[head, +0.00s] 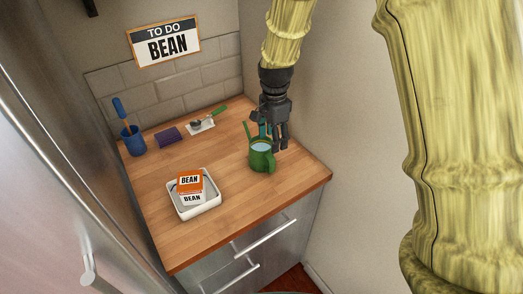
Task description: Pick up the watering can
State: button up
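The green watering can (261,159) stands upright on the wooden counter, near its right side. Its open top shows a pale blue inside, and its thin spout points up to the left. My gripper (273,145) reaches down from above, at the back right of the can's rim. The fingers look spread apart, with one close to or overlapping the can's top. I cannot tell whether they touch the can. Part of the can's back rim is hidden by the fingers.
A blue cup (134,146) with a blue-handled tool, a purple block (168,135) and a spoon rest (200,127) stand toward the back. Walls close in behind and right.

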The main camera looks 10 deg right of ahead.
aim_at(271, 156)
jog(key=f, duration=0.2)
jog(key=a+f, duration=0.1)
jog(key=shift+w+p, duration=0.35)
jog(key=shift+w, duration=0.05)
jog(key=shift+d+f, duration=0.1)
jog(key=shift+f, duration=0.15)
jog(key=shift+s+d, duration=0.1)
jog(key=shift+s, duration=0.15)
jog(key=shift+f+p, duration=0.2)
jog(key=shift+p, duration=0.25)
notch_tip(271, 156, down, 2)
jog(key=shift+f+p, duration=0.25)
jog(key=shift+p, duration=0.6)
jog(key=shift+d+f, duration=0.1)
jog(key=shift+f, duration=0.6)
jog(key=shift+f+p, duration=0.35)
jog(key=shift+f, duration=0.1)
